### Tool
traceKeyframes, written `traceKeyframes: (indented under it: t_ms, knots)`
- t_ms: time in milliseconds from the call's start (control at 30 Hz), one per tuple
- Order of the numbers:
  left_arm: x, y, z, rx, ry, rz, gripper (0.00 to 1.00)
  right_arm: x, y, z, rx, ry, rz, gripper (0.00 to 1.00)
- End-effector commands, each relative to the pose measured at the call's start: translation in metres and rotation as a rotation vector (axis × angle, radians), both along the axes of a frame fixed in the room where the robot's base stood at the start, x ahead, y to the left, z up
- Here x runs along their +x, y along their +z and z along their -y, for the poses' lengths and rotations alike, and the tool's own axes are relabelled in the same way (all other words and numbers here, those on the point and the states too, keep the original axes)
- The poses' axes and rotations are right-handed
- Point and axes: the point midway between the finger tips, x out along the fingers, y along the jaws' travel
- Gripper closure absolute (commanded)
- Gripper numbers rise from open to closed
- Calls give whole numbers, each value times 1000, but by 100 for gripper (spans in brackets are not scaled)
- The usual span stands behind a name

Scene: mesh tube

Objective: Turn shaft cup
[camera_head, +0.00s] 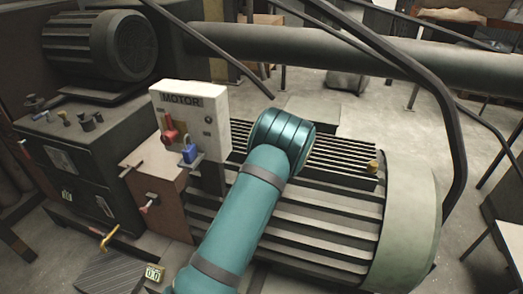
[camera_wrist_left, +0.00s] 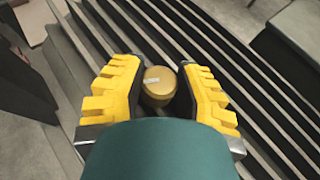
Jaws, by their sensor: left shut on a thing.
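A round brass-coloured shaft cup (camera_wrist_left: 159,86) with a small pale mark on its top sits among the dark ribs of the motor casing in the left wrist view. The yellow fingers of my left gripper (camera_wrist_left: 160,90) stand on either side of it and are shut on it. In the head view my teal arm reaches over the ribbed motor (camera_head: 310,235) and hides this gripper and the cup it holds. A small brass fitting (camera_head: 373,165) shows at the right end of the motor's top. My right gripper is in neither view.
A white MOTOR switch box (camera_head: 190,120) with a red lever and a blue padlock stands just left of my arm. A dark machine (camera_head: 95,150) is further left. A thick pipe (camera_head: 340,58) and bent dark bars cross behind and to the right.

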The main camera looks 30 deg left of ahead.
Motion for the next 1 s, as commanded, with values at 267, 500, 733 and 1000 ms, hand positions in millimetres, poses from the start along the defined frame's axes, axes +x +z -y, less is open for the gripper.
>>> traceKeyframes:
  t_ms: [267,500,733,1000]
  knots:
    - [-2,-1,-4,-3,-205,0,100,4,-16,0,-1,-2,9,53]
    - [-2,0,-5,-4,-369,1,100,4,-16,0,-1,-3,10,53]
    - [-1,1,-4,0,-490,2,100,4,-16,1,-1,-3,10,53]
    - [0,2,-3,4,-570,1,100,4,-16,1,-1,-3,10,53]
